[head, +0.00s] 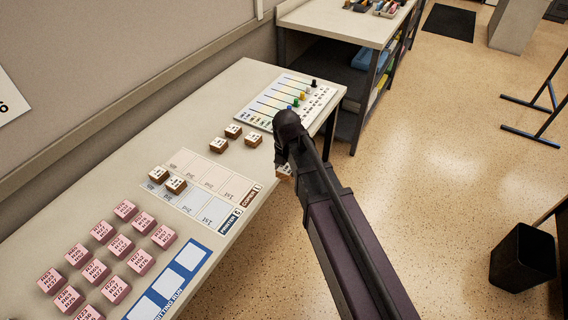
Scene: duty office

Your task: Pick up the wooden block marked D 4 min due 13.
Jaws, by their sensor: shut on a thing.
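My gripper (282,157) is at the table's right edge, seen from behind and mostly hidden by my arm. It is shut on a wooden block (285,171), of which only a small part shows below the fingers. The marking on this block cannot be read, so I cannot tell if it is the D block. Several other wooden blocks with white tops stand on the table (262,75): three in a loose group (233,131) left of my gripper, and two (176,185) on the printed sheet (203,204). Their markings are too small to read.
A white board with coloured pegs (265,108) lies at the table's far end. Several pink blocks (125,210) and a blue-edged strip (167,284) lie nearer. A shelf unit (335,20) stands behind. A black bin (522,258) is on the right; floor between is clear.

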